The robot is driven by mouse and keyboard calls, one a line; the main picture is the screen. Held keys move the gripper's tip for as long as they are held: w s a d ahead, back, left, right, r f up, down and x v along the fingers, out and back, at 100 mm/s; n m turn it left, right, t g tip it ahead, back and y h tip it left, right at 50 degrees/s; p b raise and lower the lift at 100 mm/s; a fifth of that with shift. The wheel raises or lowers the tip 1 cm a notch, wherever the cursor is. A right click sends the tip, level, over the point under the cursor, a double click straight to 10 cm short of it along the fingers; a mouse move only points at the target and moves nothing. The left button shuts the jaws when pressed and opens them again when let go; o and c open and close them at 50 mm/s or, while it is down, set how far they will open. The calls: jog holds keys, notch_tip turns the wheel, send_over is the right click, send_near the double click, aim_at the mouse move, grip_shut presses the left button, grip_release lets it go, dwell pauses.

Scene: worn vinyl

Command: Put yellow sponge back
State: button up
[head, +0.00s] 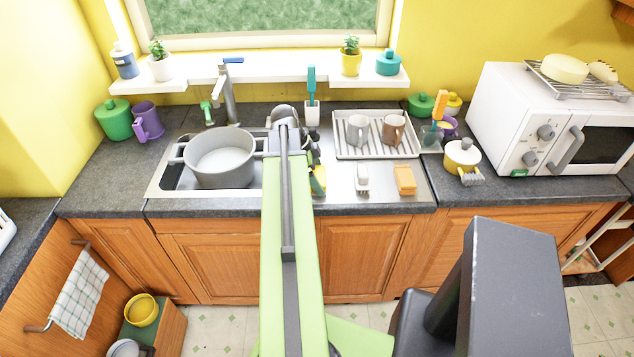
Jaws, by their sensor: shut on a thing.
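My gripper (314,155) is over the right part of the sink unit, at the far end of my green arm. Its fingers are mostly hidden behind the arm. A yellow sponge (319,182) with some green on it shows just below the gripper, partly covered by the arm. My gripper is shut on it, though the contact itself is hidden. I cannot tell whether the sponge touches the steel surface.
A grey pot (222,160) stands in the sink at left. A white brush (362,178) and an orange sponge (405,180) lie on the steel drainboard (382,194). Behind them a dish rack (343,150) holds two mugs. A microwave (545,125) stands at right.

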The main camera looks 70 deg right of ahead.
jog(key=shift+w+a, duration=0.1)
jog(key=shift+w, duration=0.05)
jog(key=shift+f, duration=0.2)
jog(key=o, duration=0.9)
jog(key=shift+r, duration=0.1)
jog(key=shift+r+p, duration=0.3)
jog(key=shift+p, duration=0.05)
jog(key=p+v, duration=1)
jog(key=v, duration=0.1)
jog(key=shift+w+a+r+p, duration=0.1)
jog(key=shift+w+r+p, duration=0.05)
jog(key=shift+r+p, duration=0.2)
